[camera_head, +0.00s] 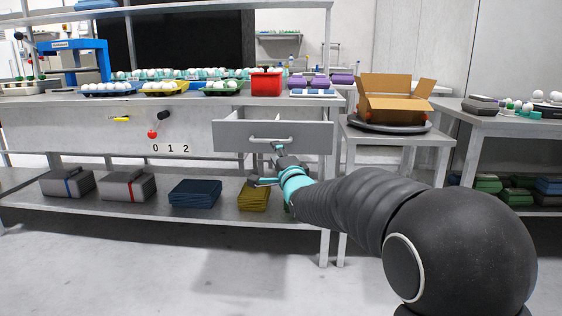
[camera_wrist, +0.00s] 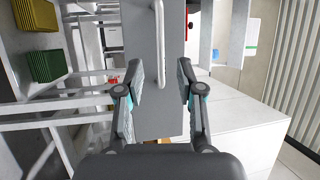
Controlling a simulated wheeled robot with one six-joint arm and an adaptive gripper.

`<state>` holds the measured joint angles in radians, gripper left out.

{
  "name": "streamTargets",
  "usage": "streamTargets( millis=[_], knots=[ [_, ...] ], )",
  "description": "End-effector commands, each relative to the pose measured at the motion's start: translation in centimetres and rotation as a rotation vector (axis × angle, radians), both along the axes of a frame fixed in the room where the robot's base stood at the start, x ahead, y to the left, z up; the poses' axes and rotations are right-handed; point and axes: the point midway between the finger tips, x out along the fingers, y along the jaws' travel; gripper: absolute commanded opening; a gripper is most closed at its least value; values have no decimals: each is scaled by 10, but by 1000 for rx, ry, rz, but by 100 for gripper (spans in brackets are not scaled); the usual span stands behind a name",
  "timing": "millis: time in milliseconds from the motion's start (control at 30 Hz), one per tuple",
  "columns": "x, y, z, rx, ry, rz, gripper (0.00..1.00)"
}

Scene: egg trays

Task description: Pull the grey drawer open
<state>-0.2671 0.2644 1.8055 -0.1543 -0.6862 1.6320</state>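The grey drawer (camera_head: 235,135) under the workbench top stands out from the bench, partly open, with its inside showing above the front panel. Its bar handle (camera_head: 258,139) runs level across the front. My gripper (camera_head: 277,152) is just below the right part of the handle. In the wrist view the drawer front (camera_wrist: 140,30) fills the middle and the handle (camera_wrist: 159,35) runs upright in the picture. My gripper (camera_wrist: 160,76) is open there, with a finger on each side of the handle's line and gaps to both. I cannot tell whether the handle is within finger depth.
A red box (camera_head: 266,84) and egg trays (camera_head: 163,93) stand on the bench. An open cardboard box (camera_head: 395,107) sits on a side table at the right. The lower shelf holds a yellow crate (camera_head: 252,197) and a blue crate (camera_head: 195,194). The floor in front is clear.

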Motion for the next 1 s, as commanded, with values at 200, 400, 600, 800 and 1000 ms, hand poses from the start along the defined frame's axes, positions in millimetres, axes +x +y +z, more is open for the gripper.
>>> streamTargets(
  millis=[200,400,600,800,1000],
  knots=[
    [-27,-11,-5,0,-1,0,37],
    [-35,-13,-7,0,0,0,37],
    [-35,-14,-7,0,0,0,37],
    [-34,-14,-9,-59,-11,-12,37],
    [-33,-22,-77,-442,133,-56,37]
  ],
)
